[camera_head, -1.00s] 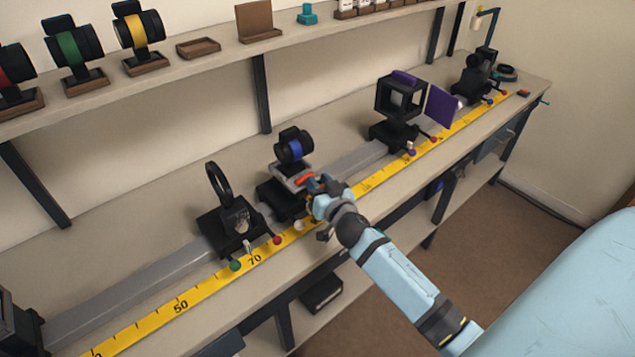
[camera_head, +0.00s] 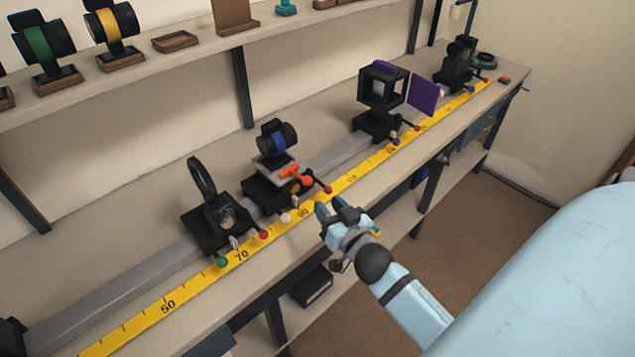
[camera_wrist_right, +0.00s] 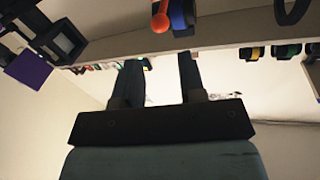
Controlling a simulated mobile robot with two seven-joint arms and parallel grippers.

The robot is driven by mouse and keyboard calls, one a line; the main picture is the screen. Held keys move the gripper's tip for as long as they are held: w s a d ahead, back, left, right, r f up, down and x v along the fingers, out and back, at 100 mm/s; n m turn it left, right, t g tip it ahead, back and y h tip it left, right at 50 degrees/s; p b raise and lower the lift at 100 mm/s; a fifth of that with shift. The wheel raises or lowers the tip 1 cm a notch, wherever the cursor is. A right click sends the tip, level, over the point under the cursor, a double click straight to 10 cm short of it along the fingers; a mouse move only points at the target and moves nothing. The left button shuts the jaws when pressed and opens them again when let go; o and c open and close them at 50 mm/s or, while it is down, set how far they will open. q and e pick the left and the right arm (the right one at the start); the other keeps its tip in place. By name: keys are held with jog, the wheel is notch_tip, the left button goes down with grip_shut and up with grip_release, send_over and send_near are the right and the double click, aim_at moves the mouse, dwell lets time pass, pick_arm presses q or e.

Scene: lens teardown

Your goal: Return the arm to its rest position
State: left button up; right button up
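My right arm reaches in from the lower right in the head view. Its light-blue gripper (camera_head: 328,208) is over the bench's front edge, close to the yellow scale. In the right wrist view the two fingers (camera_wrist_right: 160,80) stand apart with nothing between them. The gripper is apart from the blue-banded lens unit (camera_head: 277,138), which sits on its carriage on the rail with an orange lever (camera_head: 289,172) at its front. An orange-tipped part (camera_wrist_right: 160,18) shows beyond the fingers in the wrist view. My left gripper is out of view.
A ring holder (camera_head: 202,178) stands left along the grey rail (camera_head: 110,298). A black cube mount (camera_head: 382,88) and a purple plate (camera_head: 423,93) stand to the right. The yellow scale (camera_head: 200,287) runs along the front. An upper shelf (camera_head: 160,58) holds banded lenses. Floor space lies right.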

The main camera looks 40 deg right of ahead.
jog(key=shift+s+a, duration=0.1)
jog(key=shift+s, duration=0.8)
jog(key=s+a+f+n+g+y, duration=0.3)
jog(key=s+a+f, duration=0.2)
jog(key=a+f, duration=0.3)
jog(key=s+a+f+n+g+y, duration=0.25)
jog(key=s+a+f+g, duration=0.2)
jog(key=a+f, duration=0.3)
notch_tip(320, 180, up, 11)
jog(key=s+p, duration=0.2)
jog(key=p, duration=1.1)
jog(key=shift+s+n+t, duration=0.3)
jog(key=shift+n+t, duration=0.05)
jog(key=shift+n, duration=0.1)
jog(key=shift+y, duration=0.25)
